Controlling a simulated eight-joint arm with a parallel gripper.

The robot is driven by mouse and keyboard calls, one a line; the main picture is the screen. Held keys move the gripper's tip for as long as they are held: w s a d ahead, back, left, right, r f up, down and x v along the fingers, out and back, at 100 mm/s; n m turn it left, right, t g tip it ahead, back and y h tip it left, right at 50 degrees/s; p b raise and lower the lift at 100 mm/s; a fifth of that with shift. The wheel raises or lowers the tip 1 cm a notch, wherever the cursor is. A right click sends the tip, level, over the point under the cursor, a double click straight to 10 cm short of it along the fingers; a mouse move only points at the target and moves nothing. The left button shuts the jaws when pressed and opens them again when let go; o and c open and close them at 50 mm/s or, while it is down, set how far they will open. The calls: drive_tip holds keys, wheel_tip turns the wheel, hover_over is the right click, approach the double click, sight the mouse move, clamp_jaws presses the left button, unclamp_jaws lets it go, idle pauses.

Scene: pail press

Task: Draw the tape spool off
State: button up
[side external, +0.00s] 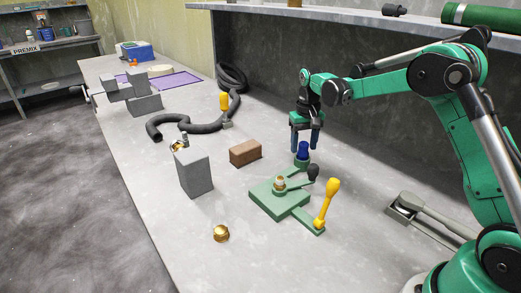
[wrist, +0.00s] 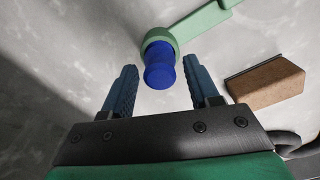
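The dark blue piece that I take to be the tape spool (side external: 303,150) stands upright in a green ring-shaped holder (side external: 302,164) at the far end of the green press. The spool (wrist: 159,66) shows in the wrist view with the holder's green ring (wrist: 180,38) around its far end. My gripper (side external: 305,142) is right over the spool, pointing down. Its two blue ribbed fingers are apart, one on each side of the spool in the wrist view, with visible gaps. It holds nothing.
A brown block (side external: 245,152) lies left of the spool. A grey block (side external: 194,173), a brass piece (side external: 221,233) and a black hose (side external: 190,125) are farther left.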

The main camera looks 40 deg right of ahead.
sight(304, 143)
clamp_jaws()
drive_tip(key=shift+r, duration=0.25)
drive_tip(key=shift+r, duration=2.25)
